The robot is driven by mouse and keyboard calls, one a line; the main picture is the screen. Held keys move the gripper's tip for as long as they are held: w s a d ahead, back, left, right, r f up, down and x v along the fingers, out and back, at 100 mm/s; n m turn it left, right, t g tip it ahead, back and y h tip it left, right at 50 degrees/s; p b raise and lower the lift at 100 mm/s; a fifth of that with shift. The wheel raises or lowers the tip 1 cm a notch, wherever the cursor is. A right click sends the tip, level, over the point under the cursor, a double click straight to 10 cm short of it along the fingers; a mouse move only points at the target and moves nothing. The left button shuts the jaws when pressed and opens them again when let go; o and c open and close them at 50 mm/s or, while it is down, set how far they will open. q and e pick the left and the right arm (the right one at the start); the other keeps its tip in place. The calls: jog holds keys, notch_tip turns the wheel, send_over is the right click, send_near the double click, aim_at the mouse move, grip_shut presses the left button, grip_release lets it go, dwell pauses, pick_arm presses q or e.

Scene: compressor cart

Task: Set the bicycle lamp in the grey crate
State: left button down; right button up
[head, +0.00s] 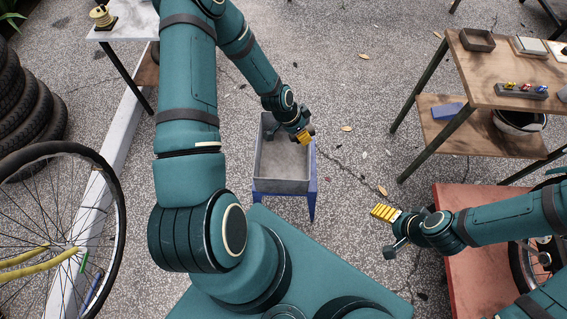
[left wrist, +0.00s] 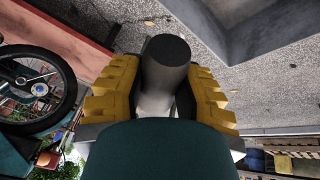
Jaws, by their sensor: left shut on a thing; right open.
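The grey crate (head: 281,186) stands open at the centre of the head view on a blue stand, and I see nothing inside it. My left gripper (head: 306,136) is over the crate's right rim, near its back half. In the left wrist view its yellow fingers (left wrist: 160,92) are shut on the bicycle lamp (left wrist: 166,58), a dark cylinder with a black round end. The grey crate (left wrist: 262,28) also shows there at upper right, apart from the lamp. In the head view the lamp is not clearly visible. My right gripper (head: 383,212) is open and empty, right of the crate.
A blue stand (head: 290,206) bears the crate. A wooden shelf table (head: 490,75) with small items stands at right, a red bench (head: 462,270) below it. A bicycle wheel (head: 70,235) and stacked tyres (head: 25,105) are at left. Paving between crate and table is clear.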

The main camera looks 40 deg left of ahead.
aim_at(282, 165)
pick_arm(q)
jog(key=shift+m, duration=0.6)
jog(key=f+b, duration=0.1)
jog(key=f, duration=0.6)
jog(key=s+f+b, duration=0.1)
jog(key=f+b, duration=0.1)
jog(key=f, duration=0.5)
jog(key=s+a+f+b, duration=0.1)
jog(key=f, duration=0.7)
jog(key=shift+s+f, duration=0.1)
jog(key=shift+s, duration=0.1)
jog(key=shift+d+f+b, duration=0.1)
jog(key=shift+f+b, duration=0.7)
jog(key=shift+f, duration=1.6)
jog(key=shift+f, duration=0.1)
jog(key=c, duration=0.7)
grip_release()
jog(key=shift+c, duration=0.2)
